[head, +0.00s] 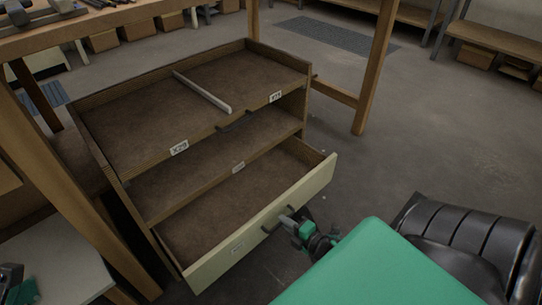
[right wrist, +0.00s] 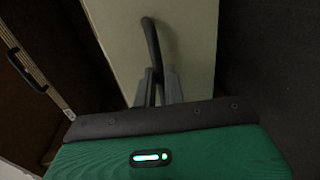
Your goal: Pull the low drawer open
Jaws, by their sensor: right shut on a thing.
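The low drawer (head: 205,266) of the wooden cabinet is pulled out, its cream front well clear of the cabinet body and its brown inside bare. My right gripper (head: 291,219) is at the right part of that front, shut on the dark drawer handle (head: 268,229). In the right wrist view, the dark handle (right wrist: 151,38) runs between the two grey fingers (right wrist: 160,86), against the pale front. A small part of my left gripper (head: 14,283) shows at the bottom left corner, away from the drawer; its jaws cannot be made out.
The cabinet's upper tray (head: 150,112) has a light divider strip (head: 202,92), labels and a dark handle (head: 234,122). Wooden table legs (head: 376,65) stand at right and left. A pale surface (head: 55,268) is at lower left. Floor at right is clear.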

